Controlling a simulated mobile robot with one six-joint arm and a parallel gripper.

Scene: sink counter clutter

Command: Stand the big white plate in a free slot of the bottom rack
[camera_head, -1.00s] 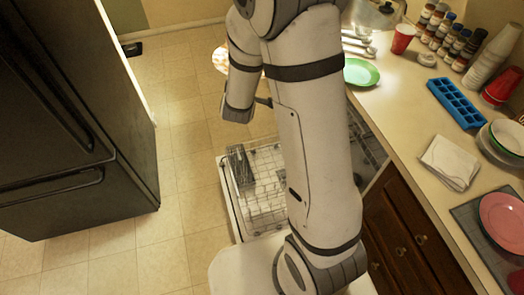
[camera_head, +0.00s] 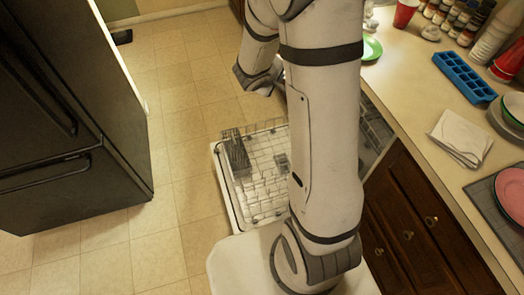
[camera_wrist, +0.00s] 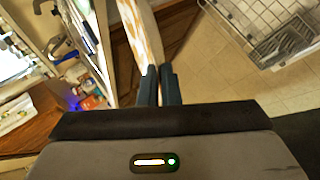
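In the wrist view my gripper (camera_wrist: 158,85) is closed on the edge of a big white plate (camera_wrist: 139,32) with orange patterning. The plate is seen almost edge-on, reaching up out of the picture. The pulled-out bottom rack (camera_head: 262,190) of the dishwasher shows in the head view, low over the floor, with a grey cutlery basket (camera_head: 236,154) at its left side. The rack also shows at the upper right of the wrist view (camera_wrist: 262,18), apart from the plate. In the head view my arm hides the plate, the fingertips and part of the rack.
The counter (camera_head: 410,110) on the right holds a blue ice tray (camera_head: 465,77), a folded cloth (camera_head: 461,136), a pink plate (camera_head: 512,194), cups and jars. A dark fridge (camera_head: 70,130) stands at left. Floor between fridge and rack is clear.

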